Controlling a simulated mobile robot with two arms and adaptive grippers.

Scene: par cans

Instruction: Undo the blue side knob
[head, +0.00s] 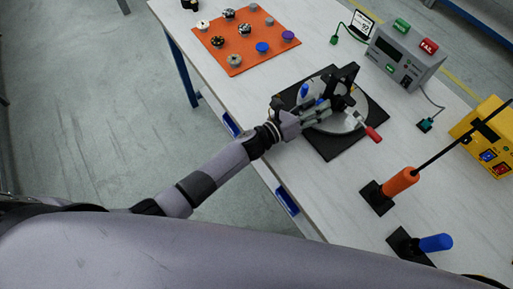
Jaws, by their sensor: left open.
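A fixture with a black square base (336,151), a round light disc and a black upright bracket (346,75) stands on the table. A blue knob (304,90) shows at the left side of the fixture, just beyond my gripper. A second small blue part shows close to its right, partly covered. My left gripper (322,112) reaches over the disc with its fingers apart beside the blue parts. I cannot tell whether a finger touches them. A red-handled lever (373,134) sticks out at the fixture's right. My right gripper is out of view.
An orange mat (237,66) at the back left holds several small knobs. A grey tester box (404,55) with green and red labels stands at the back right. An orange-handled driver (401,181), a blue-handled tool (435,242) and a yellow box (487,135) stand on the right.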

